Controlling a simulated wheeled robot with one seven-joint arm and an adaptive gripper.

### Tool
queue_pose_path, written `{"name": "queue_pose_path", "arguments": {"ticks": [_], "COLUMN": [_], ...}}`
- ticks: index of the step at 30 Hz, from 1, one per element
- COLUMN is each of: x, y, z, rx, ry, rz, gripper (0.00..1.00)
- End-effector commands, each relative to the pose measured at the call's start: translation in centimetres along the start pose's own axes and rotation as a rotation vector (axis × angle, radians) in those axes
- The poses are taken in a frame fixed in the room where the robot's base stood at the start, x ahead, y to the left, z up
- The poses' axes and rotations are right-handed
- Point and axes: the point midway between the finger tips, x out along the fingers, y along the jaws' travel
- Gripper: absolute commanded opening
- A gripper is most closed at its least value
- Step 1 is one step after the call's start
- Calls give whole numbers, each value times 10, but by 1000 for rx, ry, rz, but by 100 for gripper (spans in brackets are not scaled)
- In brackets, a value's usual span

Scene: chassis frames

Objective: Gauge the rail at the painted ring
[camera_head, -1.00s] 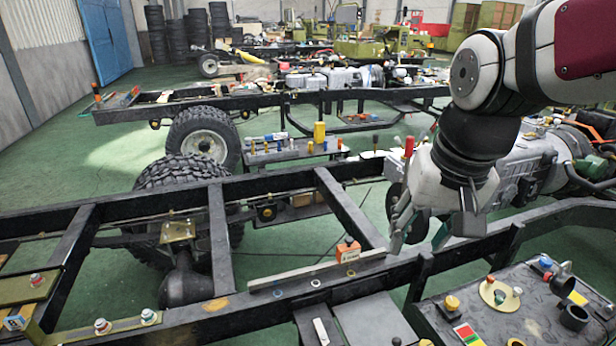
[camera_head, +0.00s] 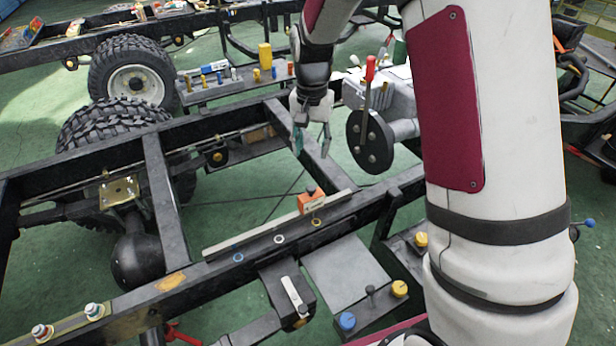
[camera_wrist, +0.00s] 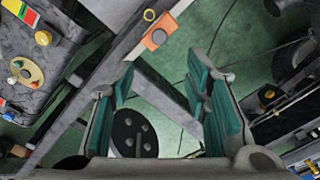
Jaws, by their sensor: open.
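The near chassis rail (camera_head: 180,282) is dark and runs diagonally through the head view. It bears three painted rings: a blue ring (camera_head: 238,257), a white ring (camera_head: 279,239) and a yellow ring (camera_head: 316,221). In the wrist view the orange block (camera_wrist: 155,39) and yellow ring (camera_wrist: 149,15) show beyond the fingers. My gripper (camera_head: 312,146) is open and empty, pointing down above and behind the rail. Its green-padded fingers (camera_wrist: 165,88) are apart in the wrist view.
A pale straight strip (camera_head: 235,236) lies along the rail. A dark disc with a red-handled lever (camera_head: 369,140) stands right of my gripper. A cross member (camera_head: 300,140) passes behind it. A box with blue and yellow knobs (camera_head: 365,310) sits in front of the rail.

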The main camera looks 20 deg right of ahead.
Motion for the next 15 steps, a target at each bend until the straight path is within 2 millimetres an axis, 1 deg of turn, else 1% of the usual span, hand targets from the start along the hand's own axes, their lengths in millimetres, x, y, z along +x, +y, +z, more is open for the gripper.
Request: {"name": "queue_pose_path", "arguments": {"ticks": [5,15], "x": [28,94], "y": [1,1], "z": [2,2], "rx": [0,-1], "ry": [-5,-4], "rz": [3,3], "gripper": [43,43]}}
